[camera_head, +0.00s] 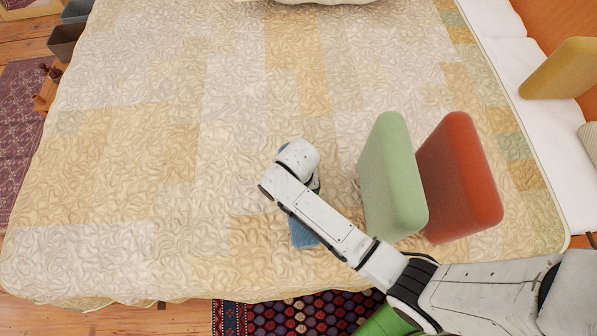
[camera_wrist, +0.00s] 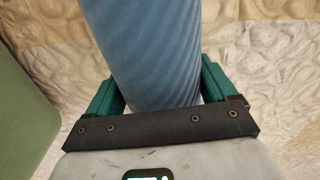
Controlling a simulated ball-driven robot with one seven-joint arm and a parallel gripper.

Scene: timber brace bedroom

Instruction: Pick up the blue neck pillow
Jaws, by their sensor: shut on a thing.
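The blue neck pillow (camera_head: 303,235) is on or just above the quilted bed, mostly hidden under my arm in the head view. In the wrist view the blue pillow (camera_wrist: 155,50) shows as a ribbed blue roll running up from between my gripper's fingers. My gripper (camera_wrist: 160,95) has its green fingers on either side of the pillow and is shut on it. In the head view my wrist covers the fingers. I cannot tell whether the pillow touches the bed.
A green cushion (camera_head: 390,175) and a red cushion (camera_head: 460,178) stand upright right of my gripper. The quilt (camera_head: 130,150) left of my gripper is clear. A patterned rug (camera_head: 285,312) lies by the bed's near edge.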

